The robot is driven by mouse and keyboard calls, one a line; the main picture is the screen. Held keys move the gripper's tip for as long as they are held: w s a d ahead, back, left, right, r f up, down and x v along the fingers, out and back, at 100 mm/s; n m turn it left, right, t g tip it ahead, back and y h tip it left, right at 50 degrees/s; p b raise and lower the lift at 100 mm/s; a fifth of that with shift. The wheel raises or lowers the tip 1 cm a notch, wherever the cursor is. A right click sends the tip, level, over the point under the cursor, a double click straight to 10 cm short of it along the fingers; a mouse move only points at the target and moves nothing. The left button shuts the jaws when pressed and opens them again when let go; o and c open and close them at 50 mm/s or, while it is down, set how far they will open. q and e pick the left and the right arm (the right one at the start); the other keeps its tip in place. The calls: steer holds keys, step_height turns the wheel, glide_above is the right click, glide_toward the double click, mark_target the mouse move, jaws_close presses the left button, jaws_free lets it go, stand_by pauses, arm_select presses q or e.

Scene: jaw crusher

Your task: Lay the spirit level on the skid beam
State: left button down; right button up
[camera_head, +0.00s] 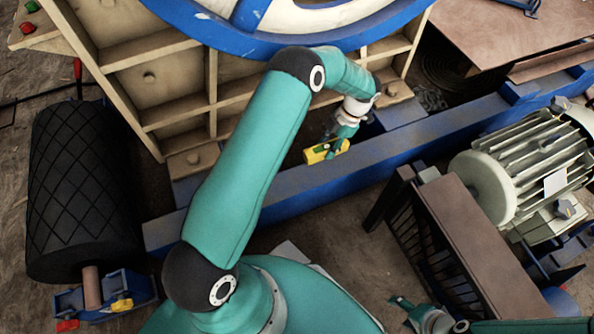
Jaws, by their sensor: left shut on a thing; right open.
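The spirit level (314,156) is a short yellow bar near the middle of the head view. My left gripper (339,143) is shut on it from above and hides part of it. The blue skid beam (285,193) runs diagonally from lower left to upper right. The level shows at the beam's far edge; I cannot tell whether it touches the beam or is held above it. My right gripper (402,303) is open and empty at the bottom, well apart from the beam.
The cream ribbed crusher frame (160,50) and blue-rimmed wheel (270,42) stand behind the beam. A black roller (80,190) is at left. A brown guard (470,240) and a grey motor (530,160) are at right. The beam's top left of the level is clear.

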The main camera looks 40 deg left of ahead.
arm_select(q)
step_height(320, 180, down, 10)
steer(key=b, duration=0.3)
steer(key=shift+b, duration=0.4)
steer(key=shift+r, duration=0.1)
steer(key=c, duration=0.7)
jaws_free()
steer(key=p+v, duration=0.4)
steer(key=v, duration=0.8)
